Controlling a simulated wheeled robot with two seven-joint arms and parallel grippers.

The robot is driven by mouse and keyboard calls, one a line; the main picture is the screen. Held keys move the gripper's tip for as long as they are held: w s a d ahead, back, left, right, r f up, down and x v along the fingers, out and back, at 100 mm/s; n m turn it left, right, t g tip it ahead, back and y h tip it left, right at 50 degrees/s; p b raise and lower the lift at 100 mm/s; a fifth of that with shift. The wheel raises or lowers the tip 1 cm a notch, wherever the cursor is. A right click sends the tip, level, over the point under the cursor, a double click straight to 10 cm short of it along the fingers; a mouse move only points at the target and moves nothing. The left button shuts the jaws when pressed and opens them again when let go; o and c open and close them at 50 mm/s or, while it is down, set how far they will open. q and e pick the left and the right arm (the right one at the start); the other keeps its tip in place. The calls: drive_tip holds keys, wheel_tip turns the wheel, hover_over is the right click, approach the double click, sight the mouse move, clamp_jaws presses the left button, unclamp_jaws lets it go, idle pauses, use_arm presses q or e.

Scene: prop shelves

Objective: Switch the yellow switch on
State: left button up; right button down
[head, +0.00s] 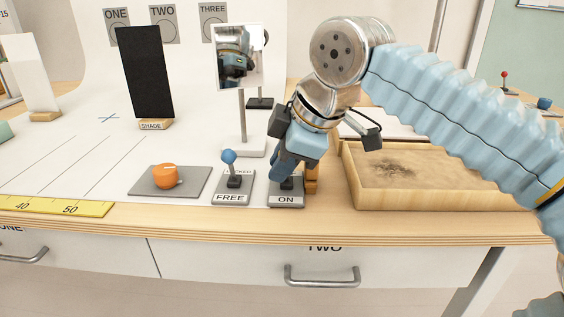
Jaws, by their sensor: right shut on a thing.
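A switch on a grey base plate (286,198) labelled ON stands near the table's front edge; I take it for the yellow switch. Its dark foot shows, but its lever top and colour are hidden by my right gripper. My right gripper (282,172) comes down from above and is shut at the lever. The grasped part itself is hidden by the fingers. My left gripper is not in view.
A blue-knobbed switch (229,157) labelled FREE stands just left. An orange cup (165,176) is on a grey mat further left. A mirror (239,57) on a stand is behind. A wooden tray (450,194) is to the right. An orange-brown object (312,180) stands beside the gripper.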

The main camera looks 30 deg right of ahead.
drive_tip(key=c, duration=1.2)
unclamp_jaws()
drive_tip(key=shift+o, duration=0.2)
drive_tip(key=p+v, duration=0.3)
drive_tip(key=v, duration=1)
drive_tip(key=shift+s+r, duration=0.2)
drive_tip(key=shift+r, duration=0.15)
